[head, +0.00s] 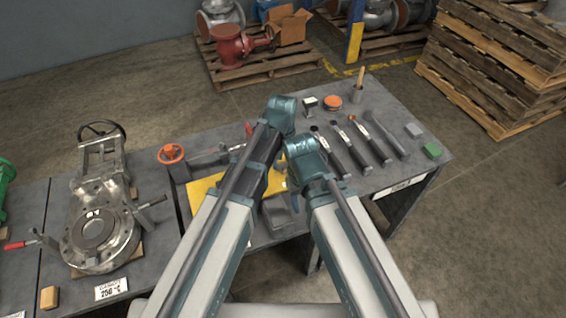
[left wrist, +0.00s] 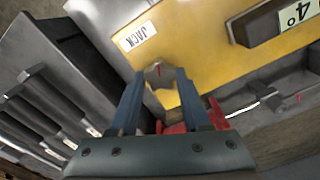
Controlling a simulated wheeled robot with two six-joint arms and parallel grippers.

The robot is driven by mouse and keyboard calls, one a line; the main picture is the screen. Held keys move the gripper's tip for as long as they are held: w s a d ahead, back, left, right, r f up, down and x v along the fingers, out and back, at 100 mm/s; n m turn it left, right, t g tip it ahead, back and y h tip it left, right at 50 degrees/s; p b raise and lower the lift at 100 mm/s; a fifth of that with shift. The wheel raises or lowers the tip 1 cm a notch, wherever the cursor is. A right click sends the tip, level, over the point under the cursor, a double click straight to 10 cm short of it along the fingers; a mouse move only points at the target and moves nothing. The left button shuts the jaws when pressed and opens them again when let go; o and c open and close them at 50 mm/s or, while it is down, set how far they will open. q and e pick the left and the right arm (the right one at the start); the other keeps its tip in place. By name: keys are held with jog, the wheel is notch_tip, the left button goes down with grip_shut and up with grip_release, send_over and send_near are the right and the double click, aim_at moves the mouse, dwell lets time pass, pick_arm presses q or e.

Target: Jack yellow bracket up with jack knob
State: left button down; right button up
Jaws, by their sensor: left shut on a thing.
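The yellow bracket (head: 203,190) lies on the grey bench in the head view, partly hidden behind my arms. In the left wrist view it is a broad yellow plate (left wrist: 195,45) with a white JACK label (left wrist: 135,36). The small grey jack knob (left wrist: 158,74) sits by the plate's edge near that label. My left gripper (left wrist: 157,84) has its two blue fingers on either side of the knob, shut on it. In the head view my arms hide the knob.
A dark block (left wrist: 268,24) with a numbered label is on the yellow plate.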

aim_at(283, 166)
pick_arm(q)
jog(key=m, duration=0.5)
jog(key=shift+m, duration=0.3)
jog(key=m, duration=0.4)
jog(key=shift+s+m, duration=0.1)
jog(key=shift+m, duration=0.2)
jog(key=shift+m, duration=0.3)
jog(key=shift+c, duration=1.8)
grip_release()
notch_tip(283, 166, up, 14)
jog(key=p, duration=1.3)
jog(key=shift+f+p, duration=0.15)
jog(key=shift+p, duration=0.25)
